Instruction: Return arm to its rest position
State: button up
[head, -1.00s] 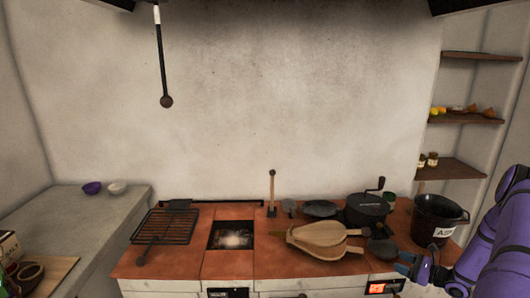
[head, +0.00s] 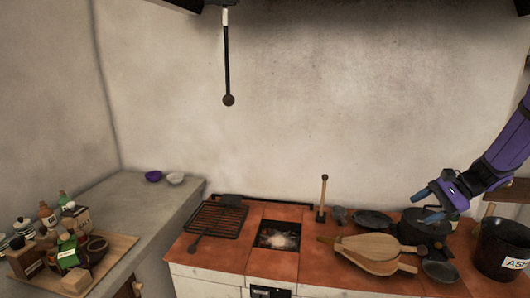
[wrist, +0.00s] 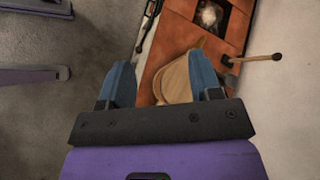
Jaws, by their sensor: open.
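My gripper (head: 428,205) is at the right of the head view, above the right part of the hearth top, in front of the black pot (head: 422,228). Its purple arm comes in from the right edge. In the wrist view, the blue fingers of my gripper (wrist: 162,85) are spread apart with nothing held between them. The wooden bellows (head: 368,252) lie on the tiles below and left of my gripper. The bellows (wrist: 178,80) also show beyond the fingers in the wrist view, partly hidden by the right finger.
The red-tiled hearth top (head: 225,262) holds a grill rack (head: 217,220), a fire opening (head: 278,236) and pans (head: 371,219). A dark ash bucket (head: 500,247) stands at right. A wooden board (head: 112,252) with bottles and jars is at left.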

jog(key=s+a+r+n+g+h, duration=0.1)
jog(key=s+a+r+n+h, duration=0.5)
jog(key=s+a+r, duration=0.65)
jog(key=s+a+r+n+t+h, duration=0.1)
jog(key=s+r+n+t, duration=0.1)
jog(key=s, duration=0.5)
jog(key=s+a+r+n+t+h, duration=0.1)
jog(key=s+a+r+n+h, duration=0.1)
jog(key=s+r+n, duration=0.2)
jog(key=shift+s+a+n+t+h, duration=0.35)
jog(key=shift+s+n, duration=0.25)
jog(key=shift+s, duration=1.05)
jog(key=shift+d, duration=0.1)
